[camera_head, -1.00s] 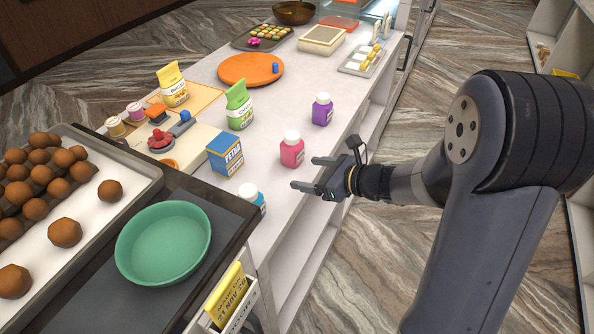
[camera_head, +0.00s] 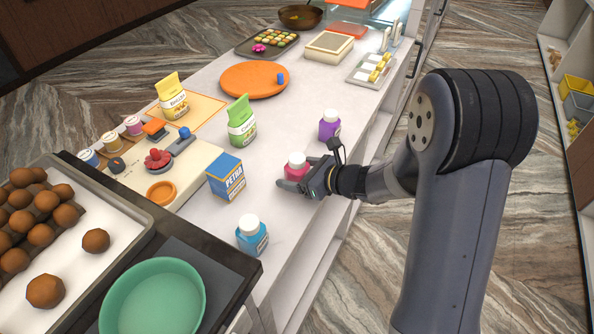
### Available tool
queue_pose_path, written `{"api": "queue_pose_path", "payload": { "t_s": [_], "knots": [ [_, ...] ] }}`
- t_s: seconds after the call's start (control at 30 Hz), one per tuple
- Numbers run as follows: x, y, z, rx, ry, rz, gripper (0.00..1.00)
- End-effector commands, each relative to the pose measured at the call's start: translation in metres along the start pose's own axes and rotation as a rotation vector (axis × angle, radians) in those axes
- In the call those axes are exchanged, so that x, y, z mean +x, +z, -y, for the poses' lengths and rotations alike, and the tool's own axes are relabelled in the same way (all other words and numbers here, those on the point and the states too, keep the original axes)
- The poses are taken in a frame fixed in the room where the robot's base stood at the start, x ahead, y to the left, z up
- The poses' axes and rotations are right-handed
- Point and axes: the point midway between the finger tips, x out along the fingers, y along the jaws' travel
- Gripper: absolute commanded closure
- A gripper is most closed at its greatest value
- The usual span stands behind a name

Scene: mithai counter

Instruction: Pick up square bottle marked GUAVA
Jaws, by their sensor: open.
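A square pink bottle (camera_head: 296,164) with a white cap stands upright on the white counter, near its right edge. Its label is hidden, so I cannot read GUAVA on it. My gripper (camera_head: 294,178) is open at the pink bottle, with its fingers low beside it. One finger crosses in front of the bottle; whether they touch is not clear. A square purple bottle (camera_head: 330,125) stands behind it and a square blue bottle (camera_head: 251,237) stands nearer the front. Both have white caps, and their labels are too small to read.
A blue PETHA box (camera_head: 225,177) stands left of the pink bottle, and a green packet (camera_head: 241,122) stands behind the box. A green bowl (camera_head: 190,277) is at the front left. An orange round board (camera_head: 255,92) lies farther back.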

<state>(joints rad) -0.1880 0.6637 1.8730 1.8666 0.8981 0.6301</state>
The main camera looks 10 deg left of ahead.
Motion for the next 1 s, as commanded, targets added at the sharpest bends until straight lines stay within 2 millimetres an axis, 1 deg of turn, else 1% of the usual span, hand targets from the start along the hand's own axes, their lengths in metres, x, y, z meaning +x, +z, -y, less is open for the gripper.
{"api": "queue_pose_path", "payload": {
  "t_s": [0.13,0.77,0.8,1.0],
  "knots": [
    [-0.0002,-0.0001,0.0001,0.000,0.000,0.000,0.26],
    [-0.0004,0.0000,0.0000,-0.001,0.000,0.000,0.78],
    [-0.0005,0.0005,0.0002,-0.001,0.000,0.001,0.79],
    [-0.0007,0.0013,0.0002,-0.001,0.000,0.001,0.79]
  ]
}}
